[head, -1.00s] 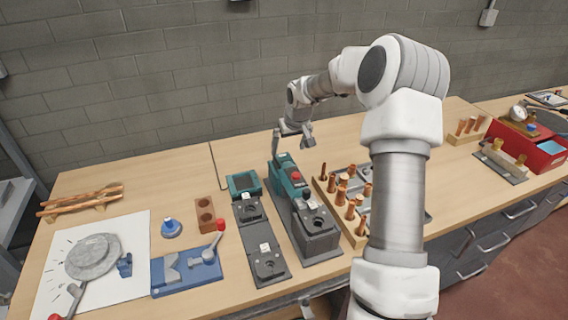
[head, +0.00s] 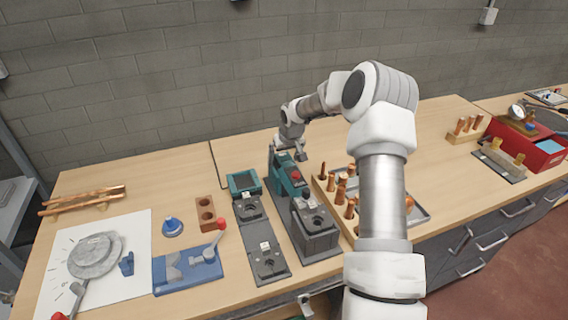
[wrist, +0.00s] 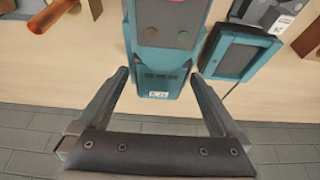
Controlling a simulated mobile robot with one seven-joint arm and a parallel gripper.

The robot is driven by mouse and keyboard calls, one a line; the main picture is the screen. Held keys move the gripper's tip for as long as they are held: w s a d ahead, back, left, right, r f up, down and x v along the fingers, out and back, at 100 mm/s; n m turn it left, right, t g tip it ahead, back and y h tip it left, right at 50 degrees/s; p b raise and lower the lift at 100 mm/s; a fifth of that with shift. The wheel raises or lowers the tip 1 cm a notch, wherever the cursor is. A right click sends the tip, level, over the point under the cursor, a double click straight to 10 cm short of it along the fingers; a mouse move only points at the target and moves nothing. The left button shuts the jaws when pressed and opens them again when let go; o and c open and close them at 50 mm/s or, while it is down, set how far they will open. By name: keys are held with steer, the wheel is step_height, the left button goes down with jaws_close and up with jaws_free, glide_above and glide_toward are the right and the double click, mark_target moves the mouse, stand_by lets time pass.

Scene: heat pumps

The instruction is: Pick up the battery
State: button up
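A teal and dark machine (head: 290,186) with a red button stands upright on the bench. In the wrist view its teal end block (wrist: 158,83), with dark slots and a white label, points toward my gripper. This block may be the battery; no part is clearly marked as one. My gripper (wrist: 158,76) is open and empty. Its two fingers lie on either side of the teal end block in the picture, with gaps on both sides; I cannot tell how far above it they are. In the head view my gripper (head: 301,156) is just behind and above the machine.
A teal-framed screen unit (head: 243,183) stands left of the machine, close by in the wrist view. A wooden rack with copper pieces (head: 341,190) is on the right. The grey block wall (head: 150,90) is behind. Bare bench lies behind the screen unit.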

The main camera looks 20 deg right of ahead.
mark_target(284, 157)
jaws_close()
stand_by(0.3)
steer(key=shift+r, duration=0.1)
step_height(284, 157, up, 10)
steer(key=shift+f+b, duration=0.1)
steer(key=shift+b, duration=0.3)
